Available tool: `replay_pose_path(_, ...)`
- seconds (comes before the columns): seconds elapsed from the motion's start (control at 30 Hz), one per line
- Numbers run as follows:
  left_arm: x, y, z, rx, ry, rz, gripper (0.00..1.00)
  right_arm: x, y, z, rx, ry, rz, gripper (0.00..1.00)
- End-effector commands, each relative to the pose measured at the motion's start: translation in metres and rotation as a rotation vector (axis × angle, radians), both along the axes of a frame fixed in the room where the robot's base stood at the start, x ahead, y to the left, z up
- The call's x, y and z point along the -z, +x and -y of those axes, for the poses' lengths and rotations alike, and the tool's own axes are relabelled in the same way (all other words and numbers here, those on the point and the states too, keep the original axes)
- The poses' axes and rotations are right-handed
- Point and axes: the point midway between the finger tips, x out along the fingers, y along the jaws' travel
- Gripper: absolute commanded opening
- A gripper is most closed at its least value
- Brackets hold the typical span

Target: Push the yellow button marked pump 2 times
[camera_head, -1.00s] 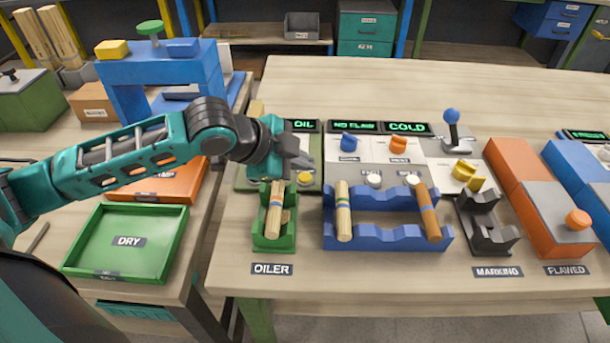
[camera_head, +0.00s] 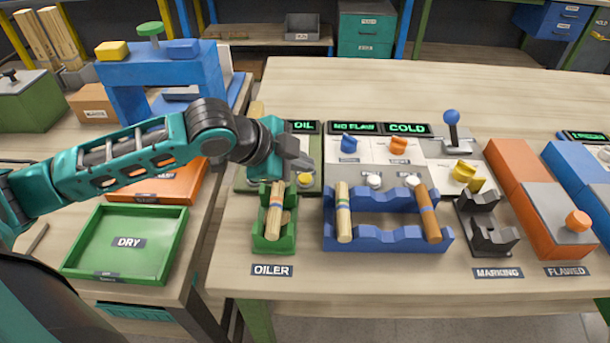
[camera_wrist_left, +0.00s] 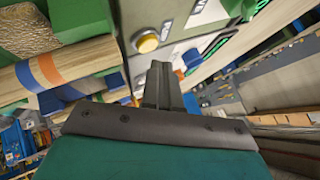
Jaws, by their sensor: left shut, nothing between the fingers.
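The yellow button (camera_head: 304,179) sits on the grey-green oiler panel, just behind the green oiler cradle (camera_head: 273,233). It also shows in the left wrist view (camera_wrist_left: 147,43), left of and beyond the fingertips. Its label is too small to read. My left gripper (camera_head: 300,163) is shut and empty. It is above the panel, close to the button, and the wrist view shows a gap between the fingertips and the button. A wooden spindle with blue and orange bands (camera_head: 275,210) lies in the oiler cradle. My right gripper is not in view.
The blue rack (camera_head: 385,240) with two spindles stands to the right of the oiler. A panel with blue and orange knobs is behind it. The bench's front strip is clear.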

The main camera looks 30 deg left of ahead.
Motion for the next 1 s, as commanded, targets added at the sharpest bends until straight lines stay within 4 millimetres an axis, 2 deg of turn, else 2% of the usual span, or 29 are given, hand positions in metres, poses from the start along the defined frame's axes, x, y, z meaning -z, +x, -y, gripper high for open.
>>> replay_pose_path(0.63, 0.0002, 0.0, 0.0, 0.0, 0.0, 0.0, 0.0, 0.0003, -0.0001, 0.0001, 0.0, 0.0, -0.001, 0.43)
replay_pose_path(1.0, 0.0086, -0.0001, 0.0002, 0.0, 0.0, 0.0, 0.0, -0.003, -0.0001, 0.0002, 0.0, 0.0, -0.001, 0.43)
